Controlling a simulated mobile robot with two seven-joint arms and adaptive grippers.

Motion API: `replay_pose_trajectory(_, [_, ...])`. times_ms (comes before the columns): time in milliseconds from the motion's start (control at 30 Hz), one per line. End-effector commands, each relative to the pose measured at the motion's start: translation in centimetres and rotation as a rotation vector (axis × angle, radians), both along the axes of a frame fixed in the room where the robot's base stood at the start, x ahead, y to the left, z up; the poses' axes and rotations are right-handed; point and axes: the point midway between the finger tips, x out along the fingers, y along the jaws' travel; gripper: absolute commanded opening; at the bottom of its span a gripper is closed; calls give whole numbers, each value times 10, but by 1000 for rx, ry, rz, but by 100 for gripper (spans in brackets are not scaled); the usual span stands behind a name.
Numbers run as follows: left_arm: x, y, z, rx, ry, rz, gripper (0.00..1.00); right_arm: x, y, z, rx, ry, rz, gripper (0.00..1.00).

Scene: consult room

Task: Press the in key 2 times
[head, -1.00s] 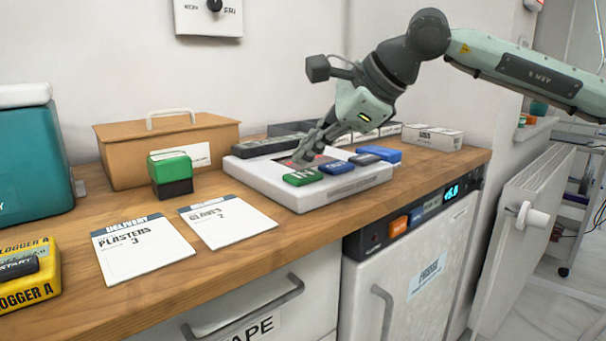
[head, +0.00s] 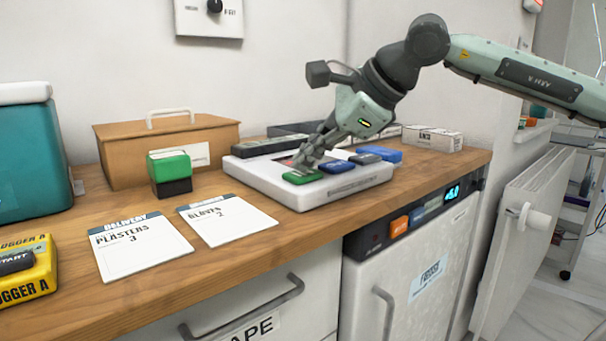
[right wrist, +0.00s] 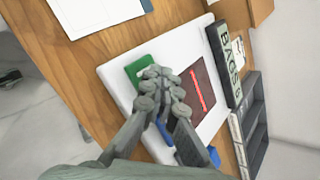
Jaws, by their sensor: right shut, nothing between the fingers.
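The white key panel (head: 340,188) lies on the wooden counter. Its green key (head: 300,178) is at the front left corner, with a blue key (head: 338,166) and other dark and blue keys to its right. My right gripper (head: 304,164) is shut and empty, with its fingertips at the back edge of the green key. In the right wrist view the shut fingertips (right wrist: 162,74) overlap the green key (right wrist: 142,70); I cannot tell whether they touch it. The key's label is not legible now. My left gripper is not in view.
Two paper cards, one reading plasters (head: 140,246) and one reading gloves (head: 227,219), lie left of the panel. A green stamp (head: 170,168), a brown box (head: 115,155) and a yellow logger (head: 28,275) stand further left. A long dark block lies along the panel's back.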

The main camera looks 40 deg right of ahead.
Motion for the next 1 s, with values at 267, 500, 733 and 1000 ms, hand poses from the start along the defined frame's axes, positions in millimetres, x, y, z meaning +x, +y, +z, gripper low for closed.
replay_pose_trajectory(267, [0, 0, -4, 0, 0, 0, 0, 0, 0, -4, 0, 0, 0, 0])
replay_pose_trajectory(500, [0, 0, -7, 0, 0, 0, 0, 0, 0, -7, 0, 1, 0, 0])
replay_pose_trajectory(733, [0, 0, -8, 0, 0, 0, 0, 0, 0, -9, 0, 1, 0, 0])
replay_pose_trajectory(1000, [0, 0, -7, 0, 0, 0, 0, 0, 0, -8, -1, 3, 0, 0])
